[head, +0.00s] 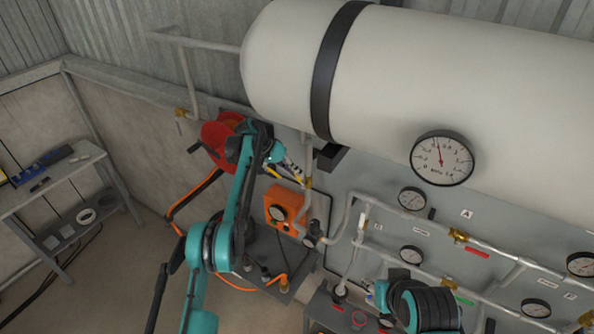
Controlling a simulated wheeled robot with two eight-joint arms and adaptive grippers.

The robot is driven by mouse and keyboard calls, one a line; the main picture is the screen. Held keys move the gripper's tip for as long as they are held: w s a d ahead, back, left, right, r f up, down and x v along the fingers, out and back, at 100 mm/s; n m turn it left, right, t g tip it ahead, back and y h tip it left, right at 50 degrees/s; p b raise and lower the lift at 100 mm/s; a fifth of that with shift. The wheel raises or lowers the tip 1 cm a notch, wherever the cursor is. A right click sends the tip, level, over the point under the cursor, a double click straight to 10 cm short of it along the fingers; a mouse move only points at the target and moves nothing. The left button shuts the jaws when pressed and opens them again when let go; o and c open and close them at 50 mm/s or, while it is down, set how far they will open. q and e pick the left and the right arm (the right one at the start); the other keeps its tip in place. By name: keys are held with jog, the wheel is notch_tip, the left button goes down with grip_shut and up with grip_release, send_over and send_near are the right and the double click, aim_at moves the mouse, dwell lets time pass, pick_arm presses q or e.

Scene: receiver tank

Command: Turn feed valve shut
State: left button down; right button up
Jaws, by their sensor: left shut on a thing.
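The feed valve appears to be the small brass valve (308,183) on the vertical pipe below the tank's left end, although no label for it can be read. My left gripper (289,168) is at this valve, shut on its yellow lever. The fingers and my forearm hide part of the lever, so its exact angle is unclear. My right arm shows at the bottom, right of centre. Its gripper (377,294) is small and partly hidden by the arm, so its jaws cannot be made out.
The white tank (430,75) with a large gauge (441,158) hangs above a grey panel of pipes, gauges and other valves. A red reel (217,137) with orange hose is behind my left arm. A shelf (75,175) stands left.

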pick_arm(q)
jog(key=shift+w+a+f+h+p, duration=0.15)
jog(key=shift+h+p, duration=0.15)
jog(key=shift+p, duration=0.2)
jog(key=shift+f, duration=0.1)
jog(key=c, duration=1.5)
grip_release()
jog(key=s+a+r, duration=0.1)
jog(key=a, duration=1.1)
jog(key=shift+s+a, duration=0.2)
jog(key=shift+a, duration=0.2)
